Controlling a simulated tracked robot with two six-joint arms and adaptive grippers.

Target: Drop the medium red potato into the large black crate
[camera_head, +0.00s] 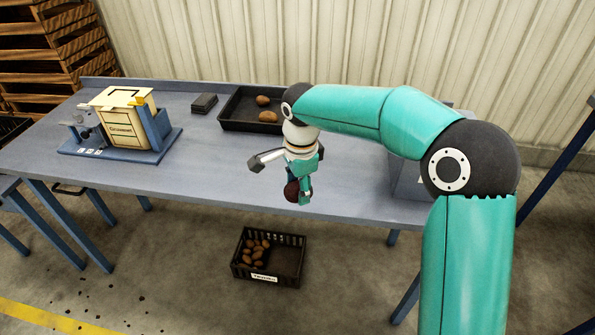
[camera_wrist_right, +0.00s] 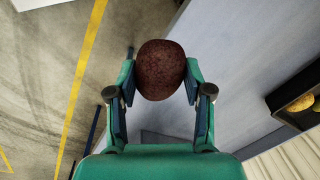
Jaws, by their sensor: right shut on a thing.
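The red potato (camera_wrist_right: 160,70) is between the two fingers of my right gripper (camera_wrist_right: 160,82), which is shut on it in the right wrist view. In the head view the potato (camera_head: 291,191) shows dark under the right gripper (camera_head: 298,194), at the front edge of the table. A black crate (camera_head: 268,282) stands on the floor in front of the table, below the gripper. Several brown potatoes (camera_head: 255,250) lie in its left part. Its label (camera_head: 264,278) is too small to read surely. My left gripper is not in view.
The blue-grey table (camera_head: 215,180) carries a black tray (camera_head: 232,122) with brown potatoes (camera_head: 267,116), a small dark block (camera_head: 204,103) and a cream and blue machine (camera_head: 125,120). Wooden pallets (camera_head: 50,50) are stacked at the far left.

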